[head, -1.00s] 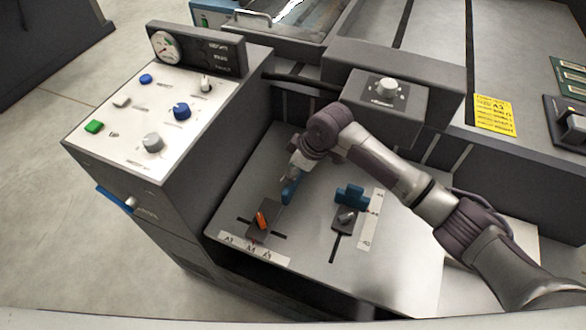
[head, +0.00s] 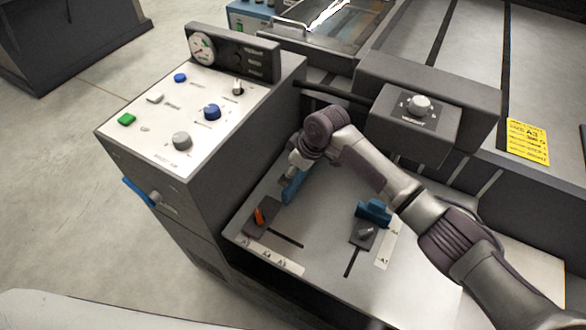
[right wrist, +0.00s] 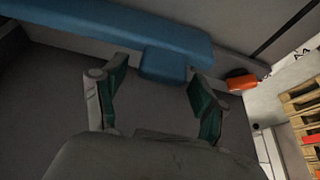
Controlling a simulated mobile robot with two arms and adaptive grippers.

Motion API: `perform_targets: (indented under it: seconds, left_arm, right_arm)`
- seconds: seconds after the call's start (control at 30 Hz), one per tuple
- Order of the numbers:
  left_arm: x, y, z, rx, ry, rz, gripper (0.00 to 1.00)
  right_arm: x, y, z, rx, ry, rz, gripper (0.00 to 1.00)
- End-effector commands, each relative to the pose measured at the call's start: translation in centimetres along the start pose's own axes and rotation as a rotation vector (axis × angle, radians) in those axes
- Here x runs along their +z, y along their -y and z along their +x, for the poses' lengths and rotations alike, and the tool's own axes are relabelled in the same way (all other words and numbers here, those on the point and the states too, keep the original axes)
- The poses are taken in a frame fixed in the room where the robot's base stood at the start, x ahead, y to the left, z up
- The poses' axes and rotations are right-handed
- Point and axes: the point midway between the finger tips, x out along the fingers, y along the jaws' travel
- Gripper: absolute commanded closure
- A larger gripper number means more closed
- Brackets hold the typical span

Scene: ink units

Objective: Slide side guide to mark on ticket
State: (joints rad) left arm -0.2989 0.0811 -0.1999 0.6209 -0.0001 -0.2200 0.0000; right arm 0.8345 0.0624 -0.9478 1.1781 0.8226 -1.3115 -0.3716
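The side guide shows in the head view as a blue bar (head: 292,187) with a dark block and an orange lever (head: 259,216). The block sits near the left end of its slot, above a white scale strip (head: 262,256) whose small labels are hard to read. The yellow ticket (head: 528,141) reads A3. My right gripper (right wrist: 160,82) is open at the guide; in the right wrist view, its fingers stand apart near the two sides of the guide's blue tab (right wrist: 164,63). I cannot tell whether either finger touches it. My left gripper is out of view.
A second blue guide (head: 374,211) with a grey knob stands to the right beside its own scale. A white control panel (head: 160,128) with knobs and buttons stands at the left. A grey box with a knob (head: 418,105) rises behind my right arm.

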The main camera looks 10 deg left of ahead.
Motion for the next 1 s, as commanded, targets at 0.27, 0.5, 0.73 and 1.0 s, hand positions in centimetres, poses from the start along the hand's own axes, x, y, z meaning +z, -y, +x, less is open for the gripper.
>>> perform_targets:
  seconds: [0.27,0.5,0.73,1.0]
  left_arm:
    - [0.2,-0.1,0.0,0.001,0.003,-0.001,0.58]
    - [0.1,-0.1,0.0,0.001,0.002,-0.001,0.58]
    - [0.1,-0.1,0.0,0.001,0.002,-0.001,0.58]
    - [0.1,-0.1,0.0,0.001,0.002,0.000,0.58]
  right_arm:
    - [0.1,-0.1,-0.8,0.000,0.002,0.000,0.28]
    - [0.0,-0.2,-5.4,0.004,-0.001,-0.002,0.28]
    - [0.0,-0.1,-9.8,0.002,0.000,-0.001,0.28]
    - [0.0,0.0,-11.9,0.000,0.001,-0.001,0.28]
